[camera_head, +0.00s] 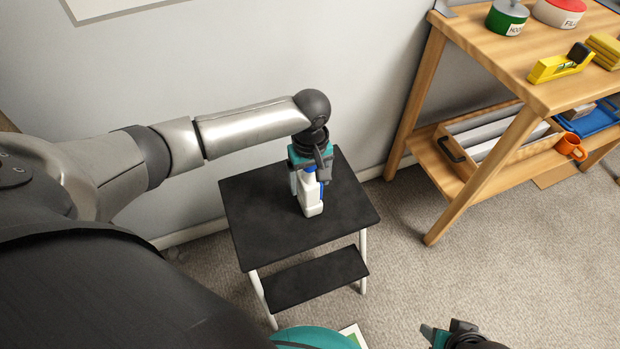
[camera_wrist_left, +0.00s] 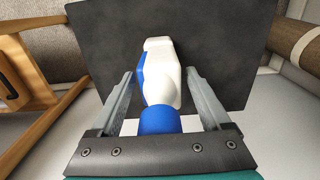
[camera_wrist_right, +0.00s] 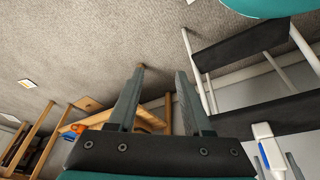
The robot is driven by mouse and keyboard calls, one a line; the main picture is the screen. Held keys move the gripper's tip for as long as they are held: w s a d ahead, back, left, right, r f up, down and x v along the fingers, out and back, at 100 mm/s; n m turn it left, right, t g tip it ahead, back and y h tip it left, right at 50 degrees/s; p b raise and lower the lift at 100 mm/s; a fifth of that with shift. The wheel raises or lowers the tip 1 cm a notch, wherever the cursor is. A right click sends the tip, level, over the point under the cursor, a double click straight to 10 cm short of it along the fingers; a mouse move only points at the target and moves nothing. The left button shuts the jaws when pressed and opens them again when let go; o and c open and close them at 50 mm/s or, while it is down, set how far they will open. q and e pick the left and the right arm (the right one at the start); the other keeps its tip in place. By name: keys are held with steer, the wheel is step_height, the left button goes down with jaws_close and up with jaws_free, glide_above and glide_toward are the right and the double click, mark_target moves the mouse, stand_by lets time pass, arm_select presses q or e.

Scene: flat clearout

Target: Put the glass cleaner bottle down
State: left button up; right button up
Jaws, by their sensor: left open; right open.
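The glass cleaner bottle (camera_head: 312,200) is white with a blue cap and a blue side. It stands upright on the black top step of a step stool (camera_head: 262,215). My left gripper (camera_head: 309,180) is above and around its upper part, pointing down. In the left wrist view the fingers (camera_wrist_left: 161,95) are apart on either side of the bottle (camera_wrist_left: 172,75), with gaps visible beside it. The bottle also shows at the lower right of the right wrist view (camera_wrist_right: 266,146). My right gripper (camera_wrist_right: 154,95) is open and empty, low at the bottom of the head view (camera_head: 440,335).
The stool's top is otherwise clear. The wall is close behind the stool.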

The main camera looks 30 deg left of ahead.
arm_select(q)
steer(key=shift+r, duration=0.1)
steer(key=shift+r, duration=0.3)
step_height(320, 180, up, 10)
steer(key=p, duration=0.5)
steer(key=shift+r+p, duration=0.6)
steer(key=shift+r, duration=0.15)
arm_select(e)
steer(key=s+d+f, duration=0.1)
steer(key=s+f, duration=0.1)
steer(key=f, duration=0.3)
steer(key=s+d+f+g, duration=0.1)
steer(key=s+f, duration=0.2)
steer(key=f, duration=0.3)
steer(key=shift+s+d+f, duration=0.25)
steer(key=shift+s+d, duration=0.05)
